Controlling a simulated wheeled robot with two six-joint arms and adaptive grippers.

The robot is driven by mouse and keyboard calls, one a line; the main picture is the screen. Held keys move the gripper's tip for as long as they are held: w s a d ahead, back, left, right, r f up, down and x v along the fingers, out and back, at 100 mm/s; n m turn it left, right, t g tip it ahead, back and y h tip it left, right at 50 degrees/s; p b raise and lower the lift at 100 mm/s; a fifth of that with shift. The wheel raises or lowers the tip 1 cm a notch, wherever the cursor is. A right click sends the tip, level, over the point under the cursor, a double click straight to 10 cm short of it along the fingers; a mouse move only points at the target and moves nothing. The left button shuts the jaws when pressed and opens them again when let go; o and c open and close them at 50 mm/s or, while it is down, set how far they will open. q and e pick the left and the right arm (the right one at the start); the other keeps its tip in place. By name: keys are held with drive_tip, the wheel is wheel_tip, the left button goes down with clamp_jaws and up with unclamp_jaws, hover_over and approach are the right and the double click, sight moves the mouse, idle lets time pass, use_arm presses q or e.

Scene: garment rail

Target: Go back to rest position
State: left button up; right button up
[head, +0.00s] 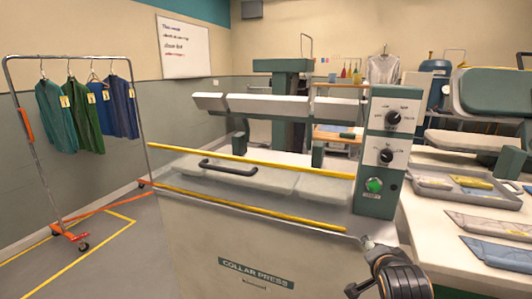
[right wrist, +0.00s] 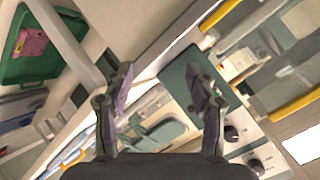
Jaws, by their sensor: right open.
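My right gripper (right wrist: 163,95) is open in the right wrist view, its two fingers spread apart with nothing between them. Part of my right arm shows at the bottom right of the head view, in front of the collar press (head: 265,235). My left gripper and left arm are not in the head view.
A garment rail (head: 70,57) with several green and blue garments (head: 80,108) stands at the left. The control box (head: 388,145) rises from the press. At the right, a white table (head: 430,240) holds a grey tray (head: 435,190). Floor at the left is open.

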drive_tip(key=s+a+f+n+g+y, duration=0.15)
drive_tip(key=s+f+n+g, duration=0.25)
drive_tip(key=s+f+n, duration=0.55)
drive_tip(key=s+a+f+n+g+y, duration=0.1)
drive_tip(key=s+a+f+n+g, duration=0.3)
drive_tip(key=s+f, duration=1)
drive_tip(key=s+d+x, duration=0.1)
drive_tip(key=d+x, duration=0.1)
drive_tip(key=x, duration=0.8)
drive_tip(key=s+d+f+g, duration=0.1)
drive_tip(key=s+f, duration=0.4)
drive_tip(key=f, duration=0.7)
drive_tip(key=s+d+f, duration=0.1)
drive_tip(key=s+f, duration=0.4)
drive_tip(key=f, duration=0.7)
drive_tip(key=s+f+g, duration=0.1)
drive_tip(key=s+f, duration=0.6)
drive_tip(key=s, duration=0.5)
wheel_tip(320, 180, up, 12)
drive_tip(key=p, duration=1.2)
drive_tip(key=shift+s+d, duration=0.2)
drive_tip(key=shift+s, duration=0.1)
drive_tip(key=shift+f, duration=0.1)
